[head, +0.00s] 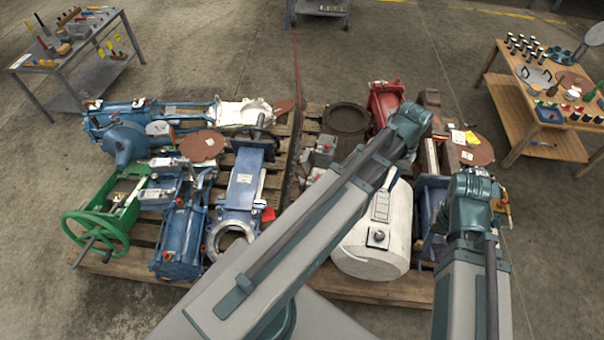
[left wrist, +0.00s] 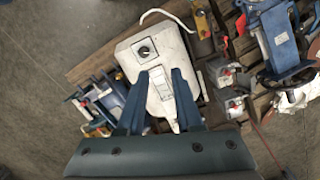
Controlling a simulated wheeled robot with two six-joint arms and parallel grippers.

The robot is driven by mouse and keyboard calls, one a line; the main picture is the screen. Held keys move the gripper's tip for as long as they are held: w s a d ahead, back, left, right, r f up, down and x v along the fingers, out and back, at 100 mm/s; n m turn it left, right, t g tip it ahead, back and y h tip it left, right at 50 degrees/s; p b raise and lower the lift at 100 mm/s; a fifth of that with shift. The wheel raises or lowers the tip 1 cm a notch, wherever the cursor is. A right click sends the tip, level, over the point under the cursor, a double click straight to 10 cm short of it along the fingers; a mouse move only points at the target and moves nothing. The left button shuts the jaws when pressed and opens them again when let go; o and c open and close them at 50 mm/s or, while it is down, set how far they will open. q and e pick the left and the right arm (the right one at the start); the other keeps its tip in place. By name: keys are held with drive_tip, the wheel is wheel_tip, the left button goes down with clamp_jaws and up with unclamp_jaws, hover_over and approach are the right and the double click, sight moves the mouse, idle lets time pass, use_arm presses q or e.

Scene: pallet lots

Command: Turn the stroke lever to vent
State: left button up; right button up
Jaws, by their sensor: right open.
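No lever is marked clearly enough for me to name it the stroke lever. A white rounded unit (head: 368,243) lies on the right pallet. It carries a dark round knob (head: 376,237) and a pale narrow plate (head: 381,206), which may be a lever. In the left wrist view the knob (left wrist: 145,50) is beyond the fingertips and the plate (left wrist: 160,84) shows between them. My left gripper (left wrist: 159,74) is open above the unit; contact is not clear.
Blue and green machinery crowds the left pallet (head: 117,267). A red unit (head: 386,100) and a brown disc (head: 474,150) are on the right pallet's far side. A wooden table (head: 496,92) stands at right, a grey tool table (head: 29,64) at far left.

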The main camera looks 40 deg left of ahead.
use_arm(q)
drive_tip(key=w+a+f+n+h+b, duration=0.1)
drive_tip(key=w+a+f+n+b, duration=0.2)
drive_tip(key=w+a+f+b, duration=0.55)
drive_tip(key=n+h+b, duration=0.4)
drive_tip(key=n+b, duration=0.6)
drive_tip(key=b, duration=1)
approach(296, 172)
drive_tip(key=s+v, duration=0.1)
drive_tip(key=v, duration=0.4)
drive_tip(key=shift+w+r+t, duration=0.15)
drive_tip(key=shift+r+t, duration=0.15)
drive_tip(key=shift+r, duration=0.05)
drive_tip(key=b+x, duration=1.2)
drive_tip(key=x, duration=0.2)
drive_tip(key=shift+a, duration=0.2)
